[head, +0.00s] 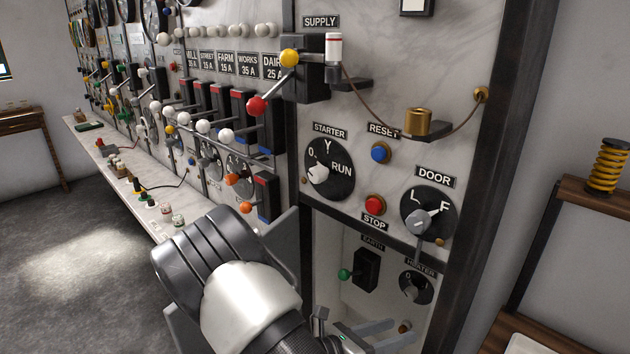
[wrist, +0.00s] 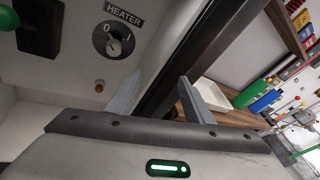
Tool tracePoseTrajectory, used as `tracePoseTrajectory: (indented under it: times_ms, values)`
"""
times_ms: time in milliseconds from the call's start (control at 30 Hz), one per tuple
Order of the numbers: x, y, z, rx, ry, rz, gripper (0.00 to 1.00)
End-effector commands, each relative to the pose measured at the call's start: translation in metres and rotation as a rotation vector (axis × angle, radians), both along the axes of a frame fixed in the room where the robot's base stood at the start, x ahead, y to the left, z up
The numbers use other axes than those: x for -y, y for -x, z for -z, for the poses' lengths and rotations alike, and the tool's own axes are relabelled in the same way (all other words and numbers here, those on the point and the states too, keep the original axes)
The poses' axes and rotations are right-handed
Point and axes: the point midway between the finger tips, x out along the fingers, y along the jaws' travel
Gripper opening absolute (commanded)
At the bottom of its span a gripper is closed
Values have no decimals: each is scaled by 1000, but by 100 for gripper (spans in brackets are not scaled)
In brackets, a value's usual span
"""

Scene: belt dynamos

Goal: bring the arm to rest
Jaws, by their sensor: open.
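My gripper (head: 372,338) is low in the head view, in front of the lower recess of the switchboard, partly cut off by the bottom edge. In the wrist view its two grey fingers (wrist: 158,98) stand apart with nothing between them. The HEATER knob (head: 413,287) is just beyond the gripper, and it also shows in the wrist view (wrist: 114,44), its pointer near 0. My arm's white and grey links reach across the lower middle of the head view.
The marble switchboard (head: 460,75) fills the middle, with the DOOR knob (head: 424,222), STOP button (head: 375,205) and EARTH switch (head: 366,270) close above the gripper. A ledge (head: 120,185) with small items runs left. A wooden shelf (head: 590,195) stands right. Floor at left is clear.

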Motion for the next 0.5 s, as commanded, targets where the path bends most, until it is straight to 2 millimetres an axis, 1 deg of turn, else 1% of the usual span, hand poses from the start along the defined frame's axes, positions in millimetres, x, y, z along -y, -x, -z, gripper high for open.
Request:
tracePoseTrajectory:
  times_ms: [33, 100, 200, 333, 467, 500]
  values:
    - [8, 9, -23, 67, -98, 103, 47]
    - [15, 24, -43, 154, -224, 238, 47]
    - [21, 46, -71, 282, -393, 425, 47]
    - [23, 71, -107, 452, -607, 660, 47]
    - [18, 95, -145, 630, -816, 886, 47]
    - [16, 102, -157, 687, -880, 954, 47]
